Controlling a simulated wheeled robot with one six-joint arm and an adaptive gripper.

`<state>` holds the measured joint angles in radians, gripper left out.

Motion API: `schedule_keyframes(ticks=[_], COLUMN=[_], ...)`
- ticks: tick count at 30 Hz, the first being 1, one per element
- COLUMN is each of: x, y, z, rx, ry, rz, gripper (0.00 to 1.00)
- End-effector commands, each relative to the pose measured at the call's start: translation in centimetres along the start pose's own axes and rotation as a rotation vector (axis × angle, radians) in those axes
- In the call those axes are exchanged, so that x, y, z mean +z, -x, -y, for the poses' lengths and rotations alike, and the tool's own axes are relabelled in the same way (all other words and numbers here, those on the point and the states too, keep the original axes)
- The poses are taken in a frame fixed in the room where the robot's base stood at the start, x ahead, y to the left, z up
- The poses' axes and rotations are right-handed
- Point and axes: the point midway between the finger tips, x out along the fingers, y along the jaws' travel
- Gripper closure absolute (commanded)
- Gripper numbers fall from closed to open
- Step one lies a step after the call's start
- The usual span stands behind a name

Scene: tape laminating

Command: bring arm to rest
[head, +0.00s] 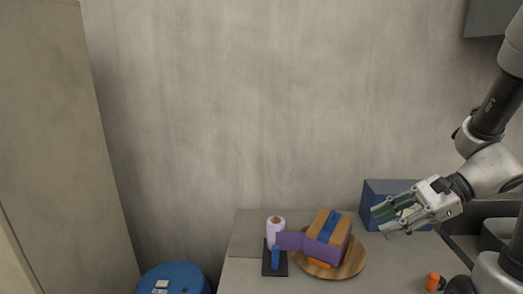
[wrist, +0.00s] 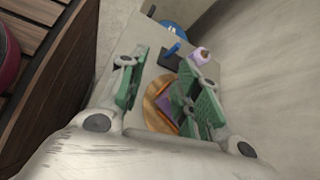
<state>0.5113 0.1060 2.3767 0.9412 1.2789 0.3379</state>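My gripper (head: 386,220) is at the right in the head view, above the right part of the counter and in front of a blue-grey box. Its green-padded fingers are apart with nothing between them. In the wrist view the open fingers (wrist: 160,95) frame the counter below. A wooden box with purple sides and a blue top strip (head: 329,229) sits on a round wooden plate (head: 352,263).
A blue post on a black base (head: 275,262) and a pale lilac roll (head: 276,229) stand left of the plate. The blue-grey box (head: 374,195) stands against the wall. An orange item (head: 432,281) lies at the front right. A blue round container (head: 172,277) is left of the counter.

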Motion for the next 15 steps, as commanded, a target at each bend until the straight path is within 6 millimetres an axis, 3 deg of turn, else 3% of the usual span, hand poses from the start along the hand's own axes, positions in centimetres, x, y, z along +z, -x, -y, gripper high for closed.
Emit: schedule_keyframes(ticks=[1, 6, 9, 15], x=[1.1, 2.3, 2.7, 3.8], y=[0.4, 3.3, 5.8, 10.5], z=[-1.4, -5.3, -6.2, -5.8], rx=[0.074, 0.309, 0.425, 0.582], ry=[0.139, 0.606, 0.880, 1.309], rz=[-0.072, -0.319, -0.465, -0.709], gripper=[0.67, 0.67, 0.67, 0.67])
